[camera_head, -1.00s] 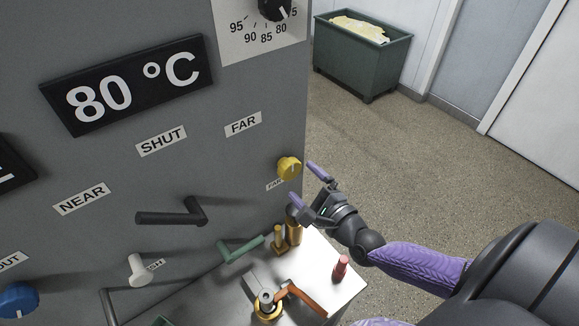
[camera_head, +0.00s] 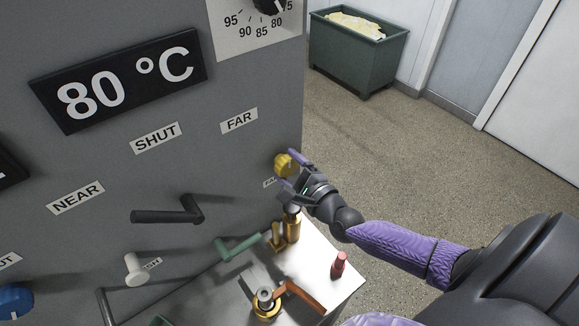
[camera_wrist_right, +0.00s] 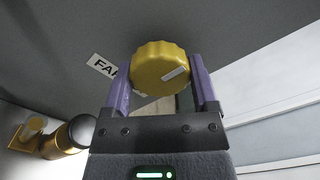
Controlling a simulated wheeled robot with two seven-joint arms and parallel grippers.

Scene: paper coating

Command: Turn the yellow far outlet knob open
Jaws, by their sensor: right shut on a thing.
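The yellow knob (camera_head: 284,165) sits on the grey panel near its right edge, below the FAR label (camera_head: 239,121). My right gripper (camera_head: 291,169) is at the knob, with its purple fingers on either side of it. In the right wrist view the knob (camera_wrist_right: 160,66) is between the two fingers (camera_wrist_right: 160,88), and a pale pointer mark on its face slants up to the right. The right gripper is shut on the knob. A small label beside the knob is partly hidden by the gripper. My left gripper is not in view.
A dark lever (camera_head: 168,214) juts from the panel. A green bin (camera_head: 352,58) stands on open floor behind.

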